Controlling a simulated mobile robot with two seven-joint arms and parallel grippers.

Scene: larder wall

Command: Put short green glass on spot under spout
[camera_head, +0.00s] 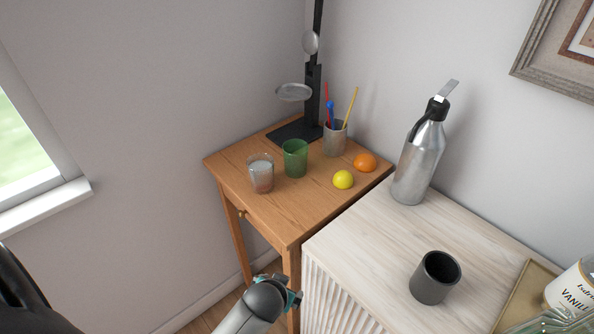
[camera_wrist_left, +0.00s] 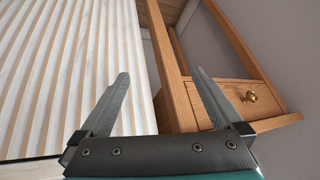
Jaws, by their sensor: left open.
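The short green glass (camera_head: 295,158) stands upright on the wooden side table (camera_head: 232,172), beside a clear glass (camera_head: 261,174) with pale and brownish contents. A tall steel flask (camera_head: 420,160) with a black neck and a lever on top stands on the pale cabinet (camera_head: 366,240). I cannot make out a marked spot or clearly tell which part is a spout. My left gripper (camera_head: 288,298) is low in front of the furniture, below the glass and apart from it. In the left wrist view it is open and empty (camera_wrist_left: 160,78). My right gripper is not in view.
A black stand (camera_head: 314,90) with a round plate rises behind the glass. A pencil cup (camera_head: 335,138), an orange (camera_head: 365,162) and a lemon (camera_head: 343,179) are to its right. A dark cup (camera_head: 434,279) stands on the cabinet. A drawer knob (camera_wrist_left: 249,97) sticks out.

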